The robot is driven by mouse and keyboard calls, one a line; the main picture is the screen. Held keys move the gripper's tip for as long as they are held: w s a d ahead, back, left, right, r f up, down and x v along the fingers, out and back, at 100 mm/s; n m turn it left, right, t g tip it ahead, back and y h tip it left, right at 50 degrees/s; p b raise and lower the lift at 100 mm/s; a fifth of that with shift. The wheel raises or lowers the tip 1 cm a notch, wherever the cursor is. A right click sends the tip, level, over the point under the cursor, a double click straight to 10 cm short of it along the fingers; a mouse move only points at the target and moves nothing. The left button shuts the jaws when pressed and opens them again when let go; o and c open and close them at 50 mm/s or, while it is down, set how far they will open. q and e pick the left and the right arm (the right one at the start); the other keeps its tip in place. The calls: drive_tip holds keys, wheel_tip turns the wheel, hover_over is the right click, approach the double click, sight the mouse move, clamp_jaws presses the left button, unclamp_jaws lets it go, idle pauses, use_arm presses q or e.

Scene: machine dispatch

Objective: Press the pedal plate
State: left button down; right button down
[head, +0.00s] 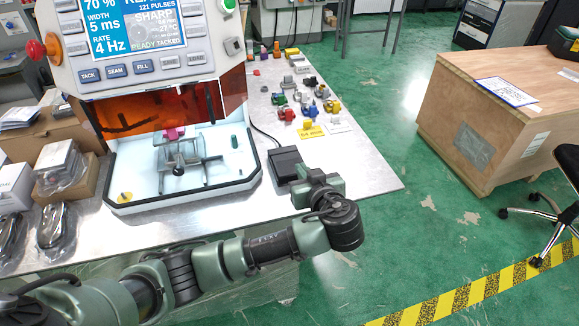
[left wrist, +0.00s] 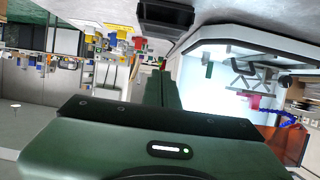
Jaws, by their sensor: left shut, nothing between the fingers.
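The pedal (head: 287,163) is a dark box with a plate on top, on the metal table to the right of the machine's work chamber. A cable runs from it toward the back. My right gripper is out of view.
The machine (head: 160,60) with screen, buttons and an orange shield stands left of the pedal. Several small coloured parts (head: 295,95) and a yellow label (head: 311,132) lie behind it. Bagged items lie at left. A wooden crate (head: 490,120) stands across green floor.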

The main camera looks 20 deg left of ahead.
use_arm(q)
drive_tip(key=b, duration=0.6)
hover_over(292, 172)
wheel_tip(292, 172, down, 4)
drive_tip(key=shift+w+a+r, duration=0.1)
wheel_tip(292, 172, down, 2)
drive_tip(key=shift+f+b, duration=0.25)
drive_tip(key=shift+b, duration=0.35)
drive_tip(key=shift+f, duration=0.55)
drive_tip(key=shift+b, duration=0.3)
